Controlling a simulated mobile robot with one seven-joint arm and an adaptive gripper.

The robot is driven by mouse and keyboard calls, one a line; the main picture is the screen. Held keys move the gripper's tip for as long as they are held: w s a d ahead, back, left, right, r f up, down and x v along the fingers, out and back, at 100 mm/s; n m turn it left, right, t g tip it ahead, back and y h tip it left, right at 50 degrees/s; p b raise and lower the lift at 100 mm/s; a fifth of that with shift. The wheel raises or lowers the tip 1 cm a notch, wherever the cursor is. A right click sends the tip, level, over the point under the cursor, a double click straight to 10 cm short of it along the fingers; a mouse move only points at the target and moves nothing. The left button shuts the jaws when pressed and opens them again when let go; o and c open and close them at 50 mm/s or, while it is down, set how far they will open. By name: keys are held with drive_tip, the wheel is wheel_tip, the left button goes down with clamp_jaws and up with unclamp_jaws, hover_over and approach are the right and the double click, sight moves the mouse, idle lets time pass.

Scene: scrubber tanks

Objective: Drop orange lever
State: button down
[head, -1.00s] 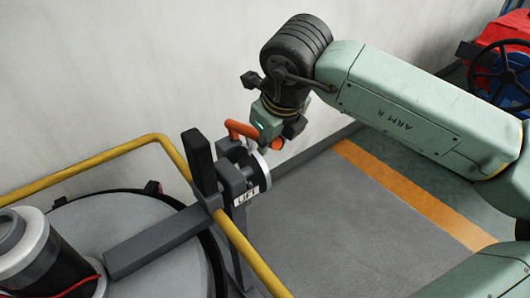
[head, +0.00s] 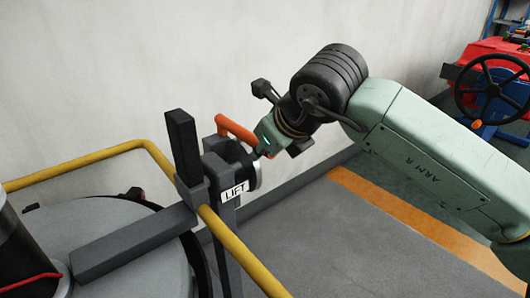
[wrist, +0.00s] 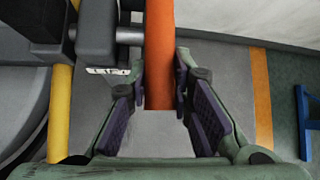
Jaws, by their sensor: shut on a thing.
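The orange lever (head: 235,128) juts out beside the black upright post (head: 183,145), above the white LIFT label (head: 235,191). In the wrist view, the orange lever (wrist: 160,45) comes down between the two fingers of my gripper (wrist: 161,84). The fingertips lie against both its sides, and the gripper is shut on it.
A yellow rail (head: 235,248) runs beside the lever mount and round the grey tank lid (head: 130,255). A pale wall (head: 110,80) stands close behind. The grey floor (head: 350,235) at right is clear. A black handwheel (head: 492,92) stands far right.

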drive_tip(key=shift+f, duration=0.15)
drive_tip(key=c, duration=1.4)
unclamp_jaws()
drive_tip(key=v, duration=1.2)
